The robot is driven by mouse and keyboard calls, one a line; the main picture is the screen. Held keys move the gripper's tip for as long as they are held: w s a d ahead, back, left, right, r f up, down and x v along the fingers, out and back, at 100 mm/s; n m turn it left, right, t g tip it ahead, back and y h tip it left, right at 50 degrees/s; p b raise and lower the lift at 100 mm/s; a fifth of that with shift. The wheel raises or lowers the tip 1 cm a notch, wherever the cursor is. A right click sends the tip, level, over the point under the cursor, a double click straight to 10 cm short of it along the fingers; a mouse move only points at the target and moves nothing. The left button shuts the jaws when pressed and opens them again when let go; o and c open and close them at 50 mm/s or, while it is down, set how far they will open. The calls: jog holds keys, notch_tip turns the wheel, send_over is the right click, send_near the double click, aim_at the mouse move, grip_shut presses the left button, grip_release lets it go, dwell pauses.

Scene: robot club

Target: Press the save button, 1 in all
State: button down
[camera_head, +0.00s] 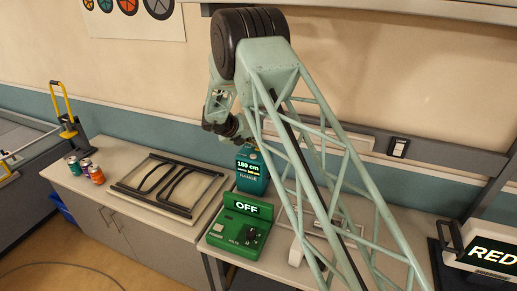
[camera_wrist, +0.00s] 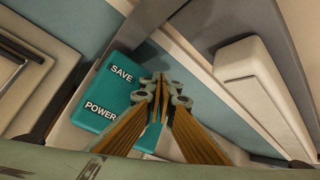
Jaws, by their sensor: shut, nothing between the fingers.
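The teal range meter (camera_head: 252,178) stands on the bench in the head view, its display reading "180 cm". The wrist view shows its top face (camera_wrist: 113,95) with the labels SAVE and POWER. The save button itself cannot be made out; my gripper covers the area right of the labels. My gripper (camera_wrist: 158,82) is shut and empty, its fingertips over the right part of the meter's top, near the SAVE label. I cannot tell whether they touch it. In the head view my gripper shows just above the meter, partly behind my arm.
A green box (camera_head: 238,222) reading OFF stands just in front of the meter. A framed panel (camera_head: 165,187) lies to the left, with several cans (camera_head: 85,168) beyond it. A white object (camera_wrist: 262,88) is to the right in the wrist view. The wall is close behind.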

jog(key=shift+r+p, duration=0.3)
jog(key=shift+r, duration=0.4)
jog(key=shift+r, duration=0.15)
jog(key=shift+r+p, duration=1.35)
jog(key=shift+r, duration=1)
